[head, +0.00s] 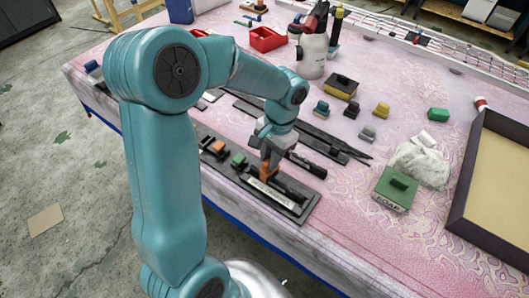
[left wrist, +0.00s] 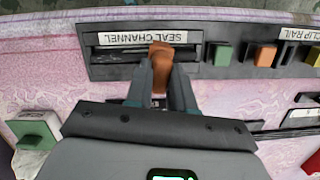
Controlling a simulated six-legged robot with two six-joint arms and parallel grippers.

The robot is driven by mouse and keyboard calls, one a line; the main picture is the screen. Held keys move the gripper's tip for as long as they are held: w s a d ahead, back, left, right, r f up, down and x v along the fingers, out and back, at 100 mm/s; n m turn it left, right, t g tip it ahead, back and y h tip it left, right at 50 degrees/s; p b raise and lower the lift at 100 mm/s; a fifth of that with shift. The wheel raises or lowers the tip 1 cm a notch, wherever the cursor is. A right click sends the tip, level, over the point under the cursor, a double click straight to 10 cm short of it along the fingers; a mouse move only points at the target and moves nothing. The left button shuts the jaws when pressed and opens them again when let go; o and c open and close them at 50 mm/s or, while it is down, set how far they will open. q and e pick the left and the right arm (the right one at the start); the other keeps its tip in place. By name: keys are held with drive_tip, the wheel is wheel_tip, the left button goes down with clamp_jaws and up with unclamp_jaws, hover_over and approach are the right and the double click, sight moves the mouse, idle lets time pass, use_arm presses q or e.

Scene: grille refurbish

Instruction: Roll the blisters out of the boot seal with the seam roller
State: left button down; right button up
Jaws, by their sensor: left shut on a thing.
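My left gripper (head: 268,158) is shut on an orange-brown handle, which I take to be the seam roller (head: 268,172). The roller also shows between the fingers in the left wrist view (left wrist: 160,62). Its lower end is at the dark tray marked SEAL CHANNEL (left wrist: 215,70), near the table's front edge. I cannot tell if it touches. A black strip, perhaps the boot seal (head: 290,188), lies in the channel beside the roller. Any blisters are too small to make out. My right gripper is not in view.
Orange and green blocks (left wrist: 264,56) sit along the same tray, near a CLIP RAIL label (left wrist: 303,34). Dark tools lie behind it. A green block (head: 393,188), a white cloth (head: 420,163) and a framed panel (head: 462,205) are to the right. Pink table surface is clear at front right.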

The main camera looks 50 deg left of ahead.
use_arm(q)
drive_tip(key=shift+w+d+f, duration=0.1)
drive_tip(key=shift+w+d, duration=0.2)
drive_tip(key=shift+d, duration=0.9)
drive_tip(key=shift+w+d, duration=0.25)
drive_tip(key=shift+d, duration=0.7)
drive_tip(key=shift+w+d, duration=0.25)
drive_tip(key=shift+d, duration=0.7)
drive_tip(key=shift+w+d, duration=0.15)
drive_tip(key=shift+d, duration=0.8)
drive_tip(key=shift+w+d, duration=0.15)
drive_tip(key=shift+d, duration=0.8)
drive_tip(key=shift+f, duration=0.1)
wheel_tip(320, 180, up, 8)
drive_tip(key=p, duration=0.6)
